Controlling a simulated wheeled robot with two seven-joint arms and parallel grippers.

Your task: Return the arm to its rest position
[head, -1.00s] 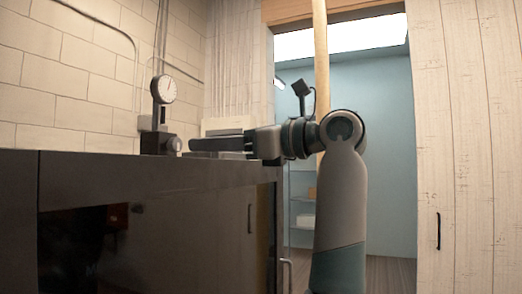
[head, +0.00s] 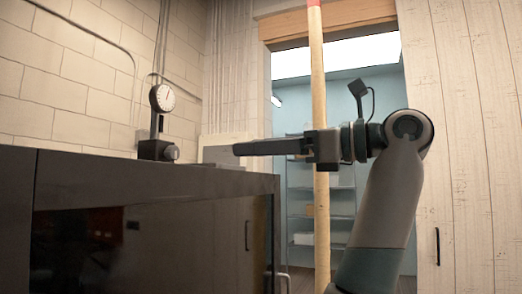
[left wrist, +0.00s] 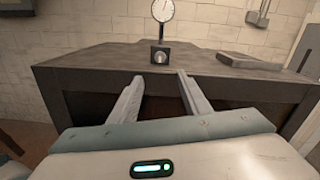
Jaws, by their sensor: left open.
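My left gripper (head: 268,147) shows side-on in the head view, raised level with the bench top and just beyond its right end. Its fingers point left. In the left wrist view the two fingers (left wrist: 160,92) stand apart with nothing between them, in front of the dark bench (left wrist: 215,66). The gripper is open and empty. My right gripper is in neither view.
The dark bench (head: 90,180) fills the lower left. A dial gauge on a stand (head: 161,98) and a flat plate (left wrist: 250,62) rest on its top. A wooden pole (head: 317,80) stands near my arm, before an open doorway with shelves (head: 300,205).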

